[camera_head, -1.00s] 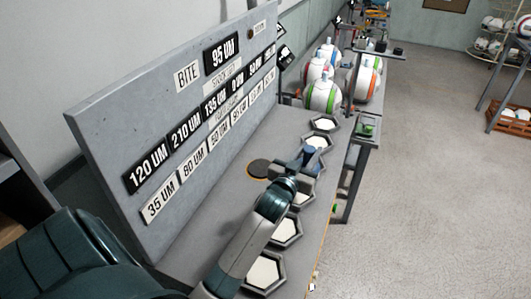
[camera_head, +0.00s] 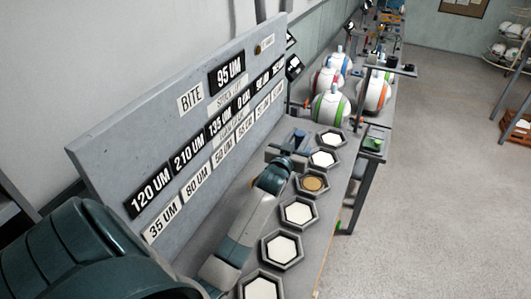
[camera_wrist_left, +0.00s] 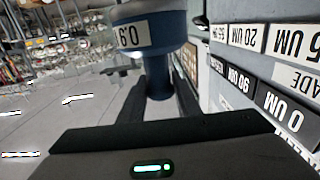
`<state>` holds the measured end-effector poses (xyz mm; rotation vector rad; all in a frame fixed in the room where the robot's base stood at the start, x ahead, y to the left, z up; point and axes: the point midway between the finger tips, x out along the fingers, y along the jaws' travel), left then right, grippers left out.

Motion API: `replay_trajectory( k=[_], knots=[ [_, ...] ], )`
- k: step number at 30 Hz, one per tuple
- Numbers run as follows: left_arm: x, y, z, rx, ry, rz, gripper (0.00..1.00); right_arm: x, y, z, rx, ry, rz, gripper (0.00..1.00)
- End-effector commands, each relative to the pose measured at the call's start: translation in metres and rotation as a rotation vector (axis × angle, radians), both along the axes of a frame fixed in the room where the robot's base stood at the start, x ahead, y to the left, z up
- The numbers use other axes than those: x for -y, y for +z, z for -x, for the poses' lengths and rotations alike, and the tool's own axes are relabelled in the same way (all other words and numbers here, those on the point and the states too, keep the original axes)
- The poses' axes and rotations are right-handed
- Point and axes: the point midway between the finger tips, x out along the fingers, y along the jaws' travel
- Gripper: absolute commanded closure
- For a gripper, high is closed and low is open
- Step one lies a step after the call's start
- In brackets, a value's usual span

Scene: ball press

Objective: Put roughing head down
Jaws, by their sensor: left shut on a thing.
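My left gripper (camera_head: 288,152) is shut on a blue head with a narrow neck, likely the roughing head (camera_head: 298,137). In the left wrist view the blue head (camera_wrist_left: 152,62) is between the fingers, with a white label band that is partly readable. The gripper is beside the row of hexagonal holders, on the side toward the signboard. A holder with a tan centre (camera_head: 313,184) is just right of the gripper. Whether the head touches the bench cannot be told. My right gripper is not in view.
More hexagonal holders with white centres (camera_head: 299,213) line the bench's right edge. A grey signboard (camera_head: 170,150) with micron labels rises on the left. White balls with coloured bands (camera_head: 328,106) stand beyond the holders. Open floor (camera_head: 430,200) lies to the right.

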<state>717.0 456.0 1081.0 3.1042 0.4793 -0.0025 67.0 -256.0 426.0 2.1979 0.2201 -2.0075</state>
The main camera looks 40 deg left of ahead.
Motion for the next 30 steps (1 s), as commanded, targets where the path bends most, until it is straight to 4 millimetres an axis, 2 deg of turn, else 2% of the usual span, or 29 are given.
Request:
replay_trajectory(
  k=[8,21,30],
  knots=[
    [-0.017,-0.015,0.020,0.003,0.001,-0.004,1.00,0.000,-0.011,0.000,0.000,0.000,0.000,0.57],
    [-0.061,-0.058,0.074,0.005,0.000,-0.006,1.00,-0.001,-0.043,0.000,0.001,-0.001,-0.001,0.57],
    [-0.073,-0.066,0.089,0.007,-0.001,-0.002,1.00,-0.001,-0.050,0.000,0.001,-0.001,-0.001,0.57]
  ],
)
